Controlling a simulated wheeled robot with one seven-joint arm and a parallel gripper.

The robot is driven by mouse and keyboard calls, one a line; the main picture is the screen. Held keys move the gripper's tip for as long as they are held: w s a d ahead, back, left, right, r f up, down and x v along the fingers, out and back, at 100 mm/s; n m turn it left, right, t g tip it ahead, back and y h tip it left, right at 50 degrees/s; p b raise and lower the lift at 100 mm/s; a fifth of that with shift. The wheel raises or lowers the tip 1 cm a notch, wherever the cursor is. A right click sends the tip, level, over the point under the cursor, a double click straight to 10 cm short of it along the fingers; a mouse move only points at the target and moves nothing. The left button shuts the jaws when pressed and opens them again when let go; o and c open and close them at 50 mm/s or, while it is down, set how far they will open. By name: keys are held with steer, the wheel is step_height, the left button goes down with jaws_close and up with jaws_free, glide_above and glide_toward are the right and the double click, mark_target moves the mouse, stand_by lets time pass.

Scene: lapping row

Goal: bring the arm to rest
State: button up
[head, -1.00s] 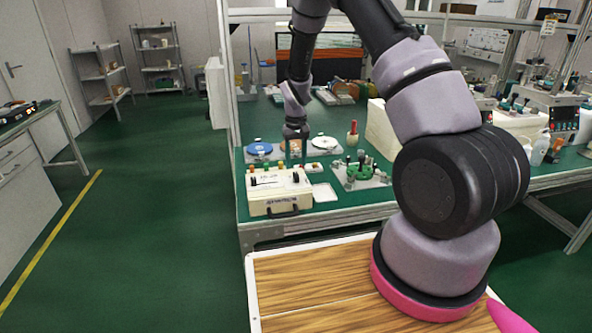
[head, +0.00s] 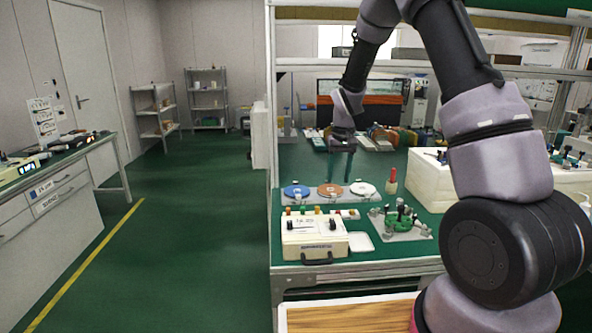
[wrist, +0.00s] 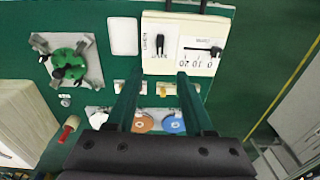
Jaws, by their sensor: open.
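My gripper (head: 341,165) hangs above the green bench (head: 400,165), over the row of discs, with its fingers pointing down. In the wrist view my gripper (wrist: 157,92) shows two dark green fingers spread apart with nothing held between them. Below it are a blue disc (head: 297,191), a copper-coloured disc (head: 330,190) and a white disc (head: 362,189). My arm reaches up from the right and bends down to the gripper.
A cream control box (head: 314,237) stands at the bench's front edge, with a white square tray (head: 359,242) beside it. A green fixture (head: 401,220) and a red-handled tool (head: 392,182) are to the right. A large cream block (head: 428,180) stands near my arm. The left floor is clear.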

steer(key=s+d+r+m+t, duration=0.1)
steer(key=s+r, duration=0.3)
steer(key=r, duration=0.3)
steer(key=s+d+r+t+y, duration=0.1)
steer(key=s+r, duration=0.3)
steer(key=r, duration=0.3)
steer(key=s+d+r+m+t, duration=0.1)
steer(key=s+d+r, duration=0.1)
steer(key=s+r, duration=0.4)
steer(key=s+r+m+t, duration=0.1)
steer(key=s+r, duration=0.3)
steer(key=s, duration=0.3)
steer(key=s+d+r+t, duration=0.1)
steer(key=s+r+t, duration=0.1)
steer(key=s, duration=0.6)
steer(key=shift+r+m+t+y, duration=0.3)
steer(key=shift+r+m, duration=0.1)
steer(key=shift+r, duration=0.5)
